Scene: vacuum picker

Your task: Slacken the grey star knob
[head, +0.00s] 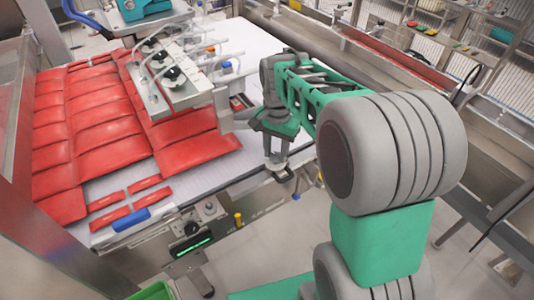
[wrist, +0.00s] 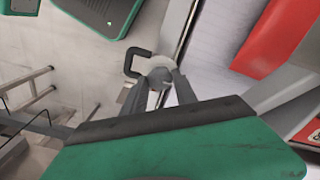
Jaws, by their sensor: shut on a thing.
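The grey star knob (wrist: 159,63) shows in the wrist view as a pale grey rounded piece at the edge of the white belt table. My gripper (wrist: 163,80) is shut on it, one finger on each side, and the fingers hide much of its outline. In the head view my gripper (head: 277,160) points down at the front right corner of the table, where the knob is mostly hidden. A black loop handle (wrist: 130,65) sits just left of the knob in the wrist view.
The white belt (head: 215,170) carries rows of red packs (head: 105,145) under a suction-cup picking head (head: 170,75). A control box with a green light (head: 192,245) hangs on the table's front. A yellow knob (head: 238,219) stands left of my gripper.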

